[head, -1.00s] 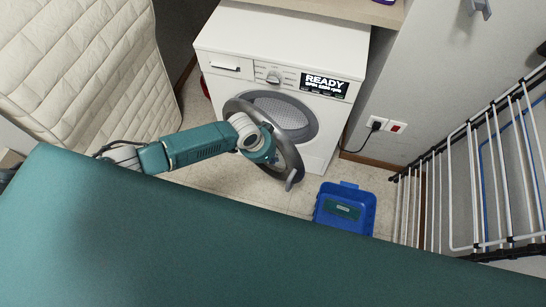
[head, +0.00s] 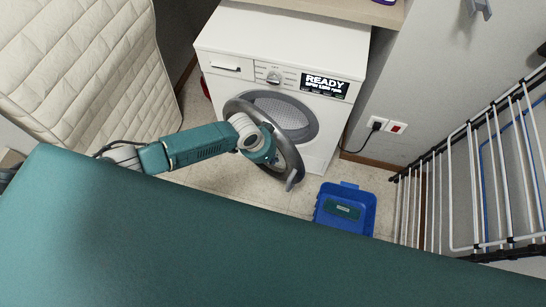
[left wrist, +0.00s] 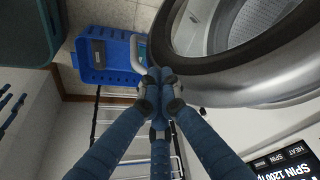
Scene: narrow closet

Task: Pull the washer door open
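The white washer (head: 318,42) stands against the back wall, and its round grey-rimmed door (head: 291,152) stands ajar, swung out from the drum opening (head: 280,112). The door's pale handle (head: 293,179) is at its lower free edge. My left arm reaches to the door from the left, and the door hides the fingers in the head view. In the left wrist view the door rim (left wrist: 265,65) fills the upper right. My left gripper (left wrist: 157,78) has its blue fingers drawn together, right beside the handle (left wrist: 137,52). I see nothing clearly between them. My right gripper is not in view.
A blue bin (head: 345,207) is on the floor just right of the door; it also shows in the left wrist view (left wrist: 105,55). A drying rack (head: 480,180) lines the right wall. A quilted cream panel (head: 85,65) stands at left.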

